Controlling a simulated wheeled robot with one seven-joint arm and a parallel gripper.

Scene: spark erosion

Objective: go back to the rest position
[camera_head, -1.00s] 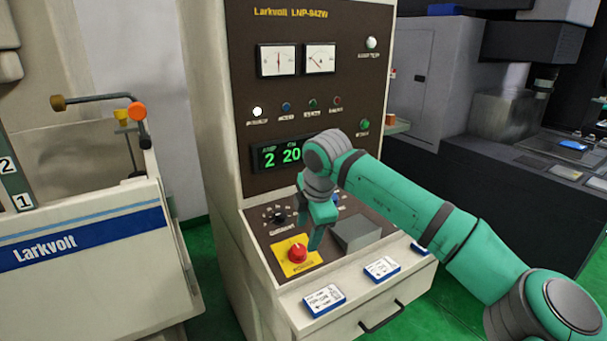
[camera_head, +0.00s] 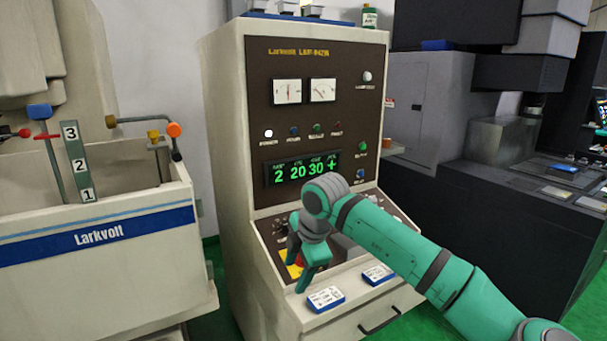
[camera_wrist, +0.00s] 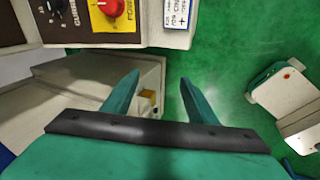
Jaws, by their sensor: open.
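My gripper (camera_head: 308,278) is at the end of my green arm, in front of the sloped control panel of the Larkvolt cabinet (camera_head: 228,130). It hides part of the red knob on its yellow plate (camera_head: 292,270). In the wrist view my gripper (camera_wrist: 158,88) has its two green fingers spread apart with nothing between them. The red knob (camera_wrist: 113,6) shows at the top of that view, beyond the fingertips. The green floor and a pale cabinet side lie below the fingers.
Two blue-and-white boxes, one left (camera_head: 325,299) and one right (camera_head: 378,275), lie on the cabinet's front ledge. A drawer handle (camera_head: 380,322) sticks out below. A Larkvolt tank (camera_head: 100,240) stands at left, a dark machine (camera_head: 480,200) at right. Green floor shows between.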

